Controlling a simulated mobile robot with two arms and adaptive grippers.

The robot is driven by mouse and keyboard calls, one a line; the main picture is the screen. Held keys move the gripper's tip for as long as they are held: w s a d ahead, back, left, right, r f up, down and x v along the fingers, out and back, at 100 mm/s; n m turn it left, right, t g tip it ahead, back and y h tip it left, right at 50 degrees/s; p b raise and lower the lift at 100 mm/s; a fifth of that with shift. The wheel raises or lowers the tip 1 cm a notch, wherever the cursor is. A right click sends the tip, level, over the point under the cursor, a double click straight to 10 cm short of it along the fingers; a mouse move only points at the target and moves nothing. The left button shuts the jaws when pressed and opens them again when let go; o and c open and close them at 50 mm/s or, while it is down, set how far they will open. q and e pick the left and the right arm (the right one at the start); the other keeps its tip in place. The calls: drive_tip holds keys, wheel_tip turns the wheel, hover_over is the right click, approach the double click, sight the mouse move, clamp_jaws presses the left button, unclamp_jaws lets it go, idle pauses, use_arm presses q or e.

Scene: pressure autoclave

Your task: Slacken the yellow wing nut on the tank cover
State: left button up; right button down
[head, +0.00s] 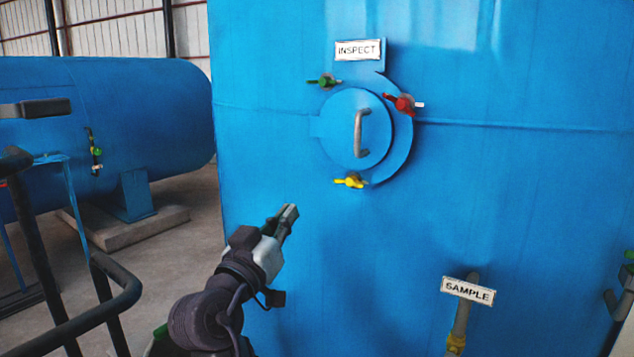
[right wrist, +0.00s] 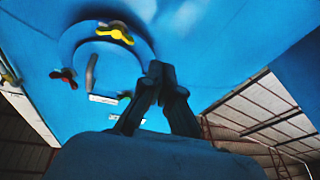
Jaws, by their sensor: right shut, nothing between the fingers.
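The yellow wing nut (head: 350,181) sits at the lower edge of the round blue tank cover (head: 346,110), under the INSPECT sign. A red wing nut (head: 404,104) is at the cover's right and a green one (head: 325,81) at its upper left. The cover has a grey handle (head: 362,133). My right gripper (head: 288,218) is shut and empty, below and left of the yellow wing nut and apart from it. In the right wrist view the yellow wing nut (right wrist: 115,33) shows up and left of my fingertips (right wrist: 161,72). My left gripper is not in view.
A SAMPLE sign (head: 468,290) and a pipe with a yellow fitting (head: 456,342) are at the lower right. Dark railings (head: 110,300) stand at the left. A blue horizontal tank (head: 130,105) lies behind on a concrete base. The tank wall around the cover is mostly clear.

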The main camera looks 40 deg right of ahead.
sight(342, 166)
drive_tip(key=s+d+r+m+g+h, duration=0.1)
drive_tip(key=s+r+m+g+h, duration=0.2)
drive_tip(key=r, duration=0.4)
drive_tip(key=shift+m+y, duration=0.3)
drive_tip(key=shift+m, duration=0.1)
drive_tip(key=p+x, duration=0.1)
drive_tip(key=x, duration=0.2)
drive_tip(key=p+x, duration=0.2)
drive_tip(key=x, duration=0.1)
drive_tip(key=p+x, duration=0.1)
drive_tip(key=x, duration=0.1)
drive_tip(key=shift+d+f, duration=0.15)
drive_tip(key=shift+d, duration=0.35)
wheel_tip(342, 166, down, 3)
drive_tip(key=shift+w+d+f+p, duration=0.1)
drive_tip(key=shift+d+f+p, duration=0.1)
drive_tip(key=shift+p, duration=0.35)
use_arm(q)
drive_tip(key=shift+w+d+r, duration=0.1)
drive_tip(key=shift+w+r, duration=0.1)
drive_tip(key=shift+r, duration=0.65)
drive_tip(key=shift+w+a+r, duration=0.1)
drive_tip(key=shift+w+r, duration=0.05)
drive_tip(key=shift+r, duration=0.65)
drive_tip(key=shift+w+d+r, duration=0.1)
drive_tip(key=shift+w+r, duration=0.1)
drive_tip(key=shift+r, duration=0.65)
use_arm(e)
drive_tip(key=shift+a+f, duration=0.1)
drive_tip(key=shift+f, duration=0.4)
